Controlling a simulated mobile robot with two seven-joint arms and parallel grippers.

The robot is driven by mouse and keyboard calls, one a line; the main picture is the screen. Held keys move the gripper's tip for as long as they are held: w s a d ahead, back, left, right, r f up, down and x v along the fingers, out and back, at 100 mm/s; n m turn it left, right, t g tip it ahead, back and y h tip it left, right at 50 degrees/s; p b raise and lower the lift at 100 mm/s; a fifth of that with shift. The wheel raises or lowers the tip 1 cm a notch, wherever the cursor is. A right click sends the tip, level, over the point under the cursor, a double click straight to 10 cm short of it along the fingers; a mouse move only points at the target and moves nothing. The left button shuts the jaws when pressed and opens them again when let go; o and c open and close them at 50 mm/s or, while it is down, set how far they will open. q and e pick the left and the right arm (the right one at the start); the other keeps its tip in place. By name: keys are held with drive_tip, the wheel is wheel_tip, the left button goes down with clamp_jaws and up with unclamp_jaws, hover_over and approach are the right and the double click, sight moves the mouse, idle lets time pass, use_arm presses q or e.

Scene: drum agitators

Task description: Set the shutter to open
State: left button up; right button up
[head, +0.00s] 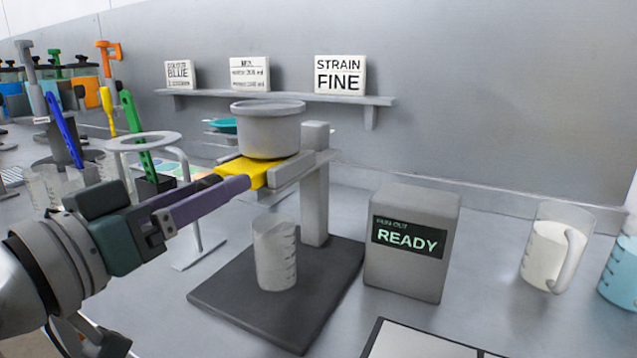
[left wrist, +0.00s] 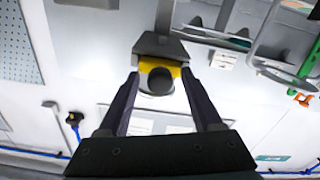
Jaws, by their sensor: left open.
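The yellow shutter (head: 258,170) sits under the grey round hopper (head: 268,130), on an arm of the grey stand (head: 314,200). In the left wrist view, the shutter (left wrist: 173,70) shows with a dark round knob (left wrist: 160,81) in front. My left gripper (head: 228,182) is open, its fingers reaching to the shutter's near end. In the left wrist view the fingers (left wrist: 160,76) lie on either side of the knob, with gaps between. In the head view the knob is mostly hidden by the fingers. My right gripper is not in view.
A clear beaker (head: 274,255) stands on the dark base below the hopper. A grey box reading READY (head: 411,245) is to its right. A ring stand (head: 143,142) is left, close to my arm. Jugs (head: 553,250) stand far right. A shelf (head: 275,98) holds several signs.

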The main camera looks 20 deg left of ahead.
use_arm(q)
clamp_jaws()
idle(0.5)
idle(0.9)
